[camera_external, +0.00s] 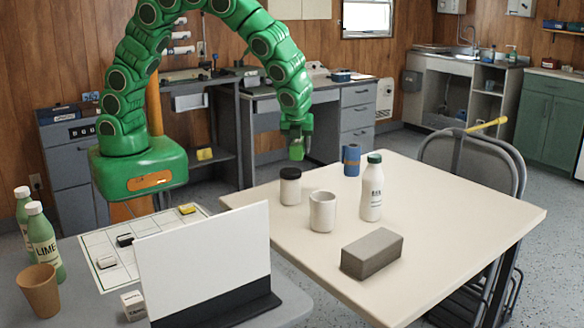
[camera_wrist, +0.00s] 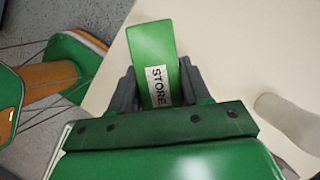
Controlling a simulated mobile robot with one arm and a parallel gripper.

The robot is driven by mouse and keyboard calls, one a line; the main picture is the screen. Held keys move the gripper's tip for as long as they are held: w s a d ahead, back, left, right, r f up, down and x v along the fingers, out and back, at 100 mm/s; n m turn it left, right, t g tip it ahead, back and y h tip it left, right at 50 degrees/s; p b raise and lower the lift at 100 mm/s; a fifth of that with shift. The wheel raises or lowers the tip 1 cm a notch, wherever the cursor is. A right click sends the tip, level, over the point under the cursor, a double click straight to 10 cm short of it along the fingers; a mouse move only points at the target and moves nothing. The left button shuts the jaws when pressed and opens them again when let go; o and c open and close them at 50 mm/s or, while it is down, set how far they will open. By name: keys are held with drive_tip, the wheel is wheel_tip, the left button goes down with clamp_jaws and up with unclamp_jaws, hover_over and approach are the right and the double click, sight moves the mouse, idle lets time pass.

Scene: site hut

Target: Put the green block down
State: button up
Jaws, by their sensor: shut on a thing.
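The green block (camera_external: 296,151) is held in my gripper (camera_external: 297,138), above the far left edge of the pale table (camera_external: 450,215) in the external view. In the wrist view the green block (camera_wrist: 150,45) carries a white label reading STORE and sticks out beyond the dark fingers of my gripper (camera_wrist: 157,88). My gripper is shut on it, with one finger on each side. The tabletop (camera_wrist: 240,45) shows behind and to the right of the block, with the table edge to its left. How high the block hangs above the table is hard to tell.
On the table stand a black-lidded jar (camera_external: 290,186), a white cup (camera_external: 322,212), a blue can (camera_external: 351,160), a green-capped white bottle (camera_external: 372,190) and a grey brick (camera_external: 371,253). The table's right part is clear. A white panel (camera_external: 205,258) stands at front left.

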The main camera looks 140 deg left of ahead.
drive_tip(key=shift+a+f, duration=0.15)
drive_tip(key=shift+a, duration=0.35)
drive_tip(key=w+a+f, duration=0.4)
drive_tip(key=w+a, duration=0.2)
hover_over(342, 193)
drive_tip(key=d, duration=0.1)
drive_tip(key=f, duration=0.4)
drive_tip(key=shift+w+d+f, duration=0.2)
drive_tip(key=shift+w+f, duration=0.05)
drive_tip(key=shift+f, duration=0.15)
drive_tip(key=shift+w+a+f, duration=0.25)
drive_tip(key=shift+f, duration=1.7)
drive_tip(key=shift+f, duration=0.2)
drive_tip(key=o, duration=1.1)
drive_tip(key=shift+o, duration=0.2)
